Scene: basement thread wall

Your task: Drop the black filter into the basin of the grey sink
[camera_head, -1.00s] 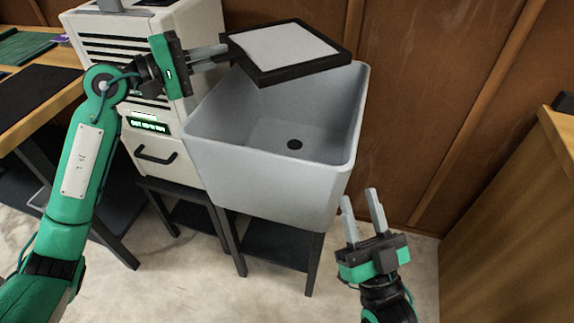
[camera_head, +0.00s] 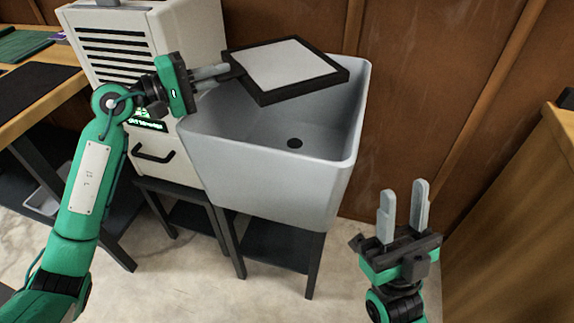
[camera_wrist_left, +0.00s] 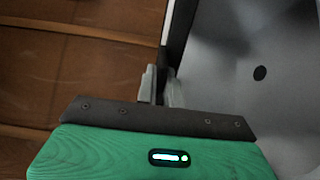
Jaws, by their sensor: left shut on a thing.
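The black filter (camera_head: 287,70) is a flat square with a dark frame and a pale panel. My left gripper (camera_head: 226,72) is shut on its left edge and holds it over the back part of the grey sink (camera_head: 265,170). My right gripper (camera_head: 404,208) is open and empty, in front of the sink's right side.
A white machine (camera_head: 140,50) with vents and a handle stands directly left of the sink. A wooden bench with a dark mat (camera_head: 35,85) is at the far left. A wooden cabinet (camera_head: 510,220) is at the right. A brown panel wall (camera_head: 430,80) is behind.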

